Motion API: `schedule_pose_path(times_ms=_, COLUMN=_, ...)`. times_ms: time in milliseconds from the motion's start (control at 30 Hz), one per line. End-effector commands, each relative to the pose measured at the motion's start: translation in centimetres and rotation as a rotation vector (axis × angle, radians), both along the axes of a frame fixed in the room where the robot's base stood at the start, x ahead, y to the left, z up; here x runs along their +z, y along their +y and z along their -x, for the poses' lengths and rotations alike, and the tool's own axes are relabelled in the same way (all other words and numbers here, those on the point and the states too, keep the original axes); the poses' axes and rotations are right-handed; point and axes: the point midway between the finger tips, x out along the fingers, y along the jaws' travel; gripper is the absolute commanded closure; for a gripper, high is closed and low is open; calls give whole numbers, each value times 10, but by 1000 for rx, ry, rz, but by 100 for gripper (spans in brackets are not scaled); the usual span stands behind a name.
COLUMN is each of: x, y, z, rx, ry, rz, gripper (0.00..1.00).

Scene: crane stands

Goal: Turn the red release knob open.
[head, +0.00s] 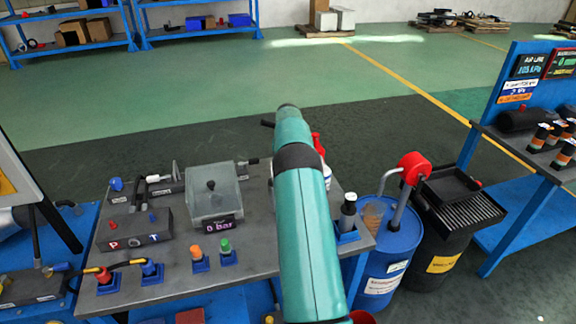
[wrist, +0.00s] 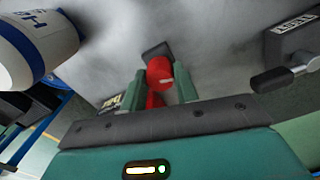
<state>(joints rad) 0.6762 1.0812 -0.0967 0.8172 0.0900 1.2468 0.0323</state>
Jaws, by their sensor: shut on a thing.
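In the wrist view the red release knob (wrist: 158,70) stands between the two green fingers of my gripper (wrist: 157,84). The fingers are closed on its sides, and a lower red part shows between them. A dark plate lies just behind the knob. I cannot tell from its look how far the knob is turned. In the head view my green arm reaches over the grey bench (head: 240,272) and hides the knob and my fingers.
A white and blue bottle (wrist: 38,48) stands close left of my gripper in the wrist view. A dark block with a lever (wrist: 285,76) is to the right. In the head view, a clear box (head: 213,199) sits left of my arm; a blue drum (head: 390,255) stands right.

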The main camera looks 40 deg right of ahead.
Motion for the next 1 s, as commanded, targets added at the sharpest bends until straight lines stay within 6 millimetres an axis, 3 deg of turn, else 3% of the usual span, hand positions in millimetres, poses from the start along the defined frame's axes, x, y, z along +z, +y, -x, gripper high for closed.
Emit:
schedule_pose_path(times_ms=600, x=1, y=0, z=-1, rx=-558, ry=-3, rz=2, gripper=93)
schedule_pose_path(times_ms=1000, x=1, y=0, z=-1, rx=-745, ry=-4, rz=2, gripper=93)
